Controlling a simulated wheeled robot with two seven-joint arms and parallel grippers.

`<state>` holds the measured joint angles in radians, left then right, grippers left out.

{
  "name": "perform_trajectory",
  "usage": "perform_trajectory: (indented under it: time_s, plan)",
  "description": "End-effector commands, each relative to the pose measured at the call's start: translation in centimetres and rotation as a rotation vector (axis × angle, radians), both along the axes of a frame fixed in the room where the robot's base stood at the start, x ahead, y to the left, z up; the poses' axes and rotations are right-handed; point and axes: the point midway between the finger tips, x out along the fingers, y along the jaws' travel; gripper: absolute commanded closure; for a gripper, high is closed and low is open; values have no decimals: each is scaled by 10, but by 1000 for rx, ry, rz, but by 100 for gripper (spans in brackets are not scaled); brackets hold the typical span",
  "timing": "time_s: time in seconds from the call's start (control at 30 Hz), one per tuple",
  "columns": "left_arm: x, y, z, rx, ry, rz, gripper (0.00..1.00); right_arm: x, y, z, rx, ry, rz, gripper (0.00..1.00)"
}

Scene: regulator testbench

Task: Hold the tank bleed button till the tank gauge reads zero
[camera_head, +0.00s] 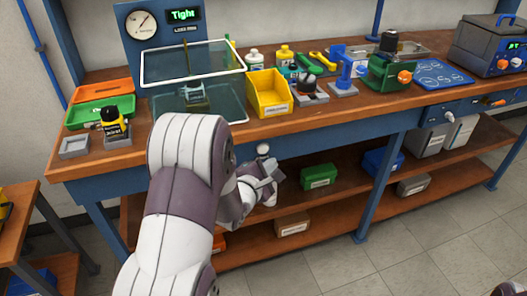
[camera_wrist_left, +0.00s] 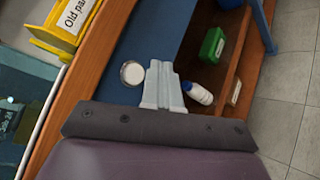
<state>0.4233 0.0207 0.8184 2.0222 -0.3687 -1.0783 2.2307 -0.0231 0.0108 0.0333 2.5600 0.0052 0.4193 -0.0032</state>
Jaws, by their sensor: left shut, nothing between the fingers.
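A round pale button (camera_wrist_left: 132,73) sits on the bench's blue front board in the left wrist view; I take it for the tank bleed button. It also shows as a small pale knob (camera_head: 263,149) in the head view. My left gripper (camera_head: 272,178) is shut and empty, below the bench top in front of the board. In the wrist view its fingers (camera_wrist_left: 160,80) are just right of the button; whether they touch it I cannot tell. The round gauge (camera_head: 141,24) is on the blue back panel; its needle points up and right, and its numbers are too small to read.
A green display (camera_head: 183,15) beside the gauge reads "Tight". A glass-sided tank (camera_head: 193,64) and a yellow bin (camera_head: 268,93) stand above on the bench. A green bin (camera_head: 318,176) and a white bottle (camera_wrist_left: 198,93) are on the lower shelf.

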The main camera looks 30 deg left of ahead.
Motion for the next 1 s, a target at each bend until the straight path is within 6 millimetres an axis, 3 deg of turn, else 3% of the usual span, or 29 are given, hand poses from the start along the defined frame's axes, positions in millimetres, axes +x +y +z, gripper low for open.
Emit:
perform_trajectory:
  time_s: [0.3,1.0]
  plan:
    - [17,19,0,0,0,0,100,0,0,3,0,0,0,57]
    - [18,20,0,0,-1,-1,100,0,0,3,0,0,0,57]
